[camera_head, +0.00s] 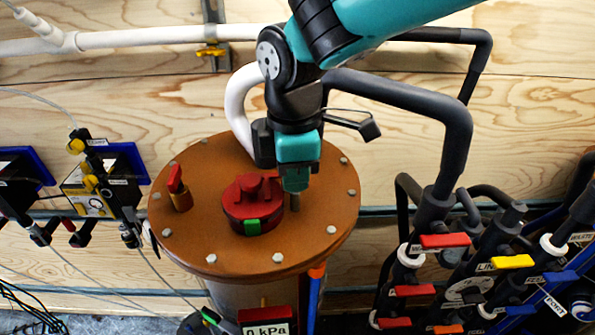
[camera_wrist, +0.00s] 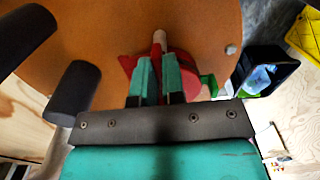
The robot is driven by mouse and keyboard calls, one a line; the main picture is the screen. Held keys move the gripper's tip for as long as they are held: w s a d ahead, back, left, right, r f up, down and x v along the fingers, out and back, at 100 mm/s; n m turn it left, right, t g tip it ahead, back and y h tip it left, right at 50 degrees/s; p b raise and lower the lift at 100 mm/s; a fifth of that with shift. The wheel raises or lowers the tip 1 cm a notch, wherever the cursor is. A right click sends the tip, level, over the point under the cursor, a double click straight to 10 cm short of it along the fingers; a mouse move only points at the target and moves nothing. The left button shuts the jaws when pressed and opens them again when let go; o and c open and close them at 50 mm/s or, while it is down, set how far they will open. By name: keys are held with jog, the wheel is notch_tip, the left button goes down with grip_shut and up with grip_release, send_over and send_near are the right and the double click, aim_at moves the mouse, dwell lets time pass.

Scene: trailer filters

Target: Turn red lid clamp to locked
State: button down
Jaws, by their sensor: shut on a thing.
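The red clamp (camera_head: 252,200) is a round red knob with a raised bar and a green tab (camera_head: 252,226), sitting on the round orange-brown lid (camera_head: 225,258). My gripper (camera_head: 295,187) is just right of the knob, low over the lid.
A small red-handled valve (camera_head: 177,182) stands on the lid's left side. Bolts ring the lid's edge. A thick dark pipe (camera_head: 455,150) and a white hose (camera_head: 240,105) pass behind. Several coloured valve handles are at right. A red kPa display (camera_head: 266,327) is below the lid.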

jog(key=c, duration=1.2)
grip_release()
notch_tip(320, 180, up, 18)
jog(key=b, duration=0.3)
jog(key=shift+f, duration=0.25)
jog(key=s+d+f+m+y+b, duration=0.1)
jog(key=s+d+f+m+b, duration=0.15)
jog(key=d+f, duration=0.25)
jog(key=s+d+f+m+b, duration=0.1)
jog(key=d+f+m+b, duration=0.15)
jog(key=d+f, duration=0.35)
jog(key=s+d+f+m+y, duration=0.1)
jog(key=s+f+m, duration=0.1)
jog(key=s+f, duration=0.1)
jog(key=s+d+f+m+y+b, duration=0.1)
jog(key=s+d+f+m, duration=0.1)
jog(key=s+f+m, duration=0.1)
jog(key=s+d+f+m+y+b, duration=0.1)
jog(key=s+d+f+m, duration=0.1)
jog(key=s+f, duration=0.3)
jog(key=shift+s+f+m, duration=0.15)
jog(key=shift+s+m, duration=0.05)
jog(key=shift+m, duration=0.1)
